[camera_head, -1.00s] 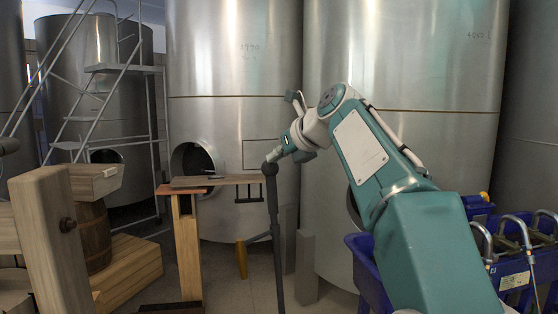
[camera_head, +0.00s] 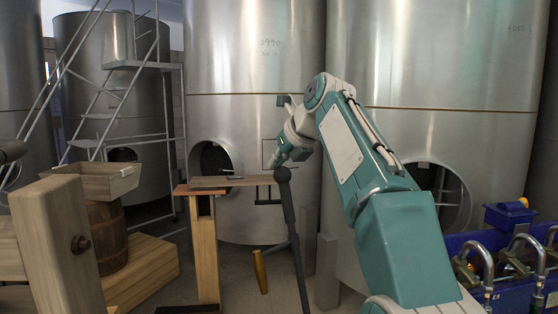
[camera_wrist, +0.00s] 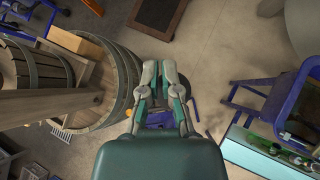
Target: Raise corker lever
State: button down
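A dark upright pole with a round knob (camera_head: 283,174) stands in front of the wooden bench in the head view. A thin dark arm with a golden handle (camera_head: 260,271) branches off its lower left. The handle hangs low; I take this to be the corker lever but cannot be sure. My gripper (camera_head: 277,160) is just above the knob in the picture; whether they touch is unclear. In the wrist view my gripper (camera_wrist: 160,67) points down, its fingers together with nothing seen held. A dark round shape (camera_wrist: 184,86) shows partly behind the fingers.
A narrow wooden bench (camera_head: 222,182) stands behind the pole. Barrels (camera_head: 106,238) and a wooden post (camera_head: 57,240) are at left. Steel tanks (camera_head: 255,60) close off the back. Bare floor (camera_wrist: 215,50) shows in the wrist view.

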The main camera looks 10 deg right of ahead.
jog(key=shift+f, duration=0.35)
jog(key=shift+s+d+r, duration=0.15)
jog(key=shift+d+r, duration=0.05)
jog(key=shift+r, duration=0.05)
jog(key=v, duration=1.1)
jog(key=shift+r, duration=0.35)
jog(key=shift+s, duration=0.1)
jog(key=s+f+n+g+h, duration=0.1)
jog(key=s+f+n, duration=0.8)
jog(key=f, duration=0.3)
jog(key=s+f+n+h, duration=0.2)
jog(key=s+f+n, duration=0.7)
jog(key=f+n, duration=0.3)
jog(key=s+f+n+g+h, duration=0.1)
jog(key=s+f+n, duration=0.8)
jog(key=f, duration=0.5)
jog(key=shift+d+f+n+g+h, duration=0.2)
jog(key=shift+d+n+g+h, duration=0.1)
jog(key=shift+n, duration=0.4)
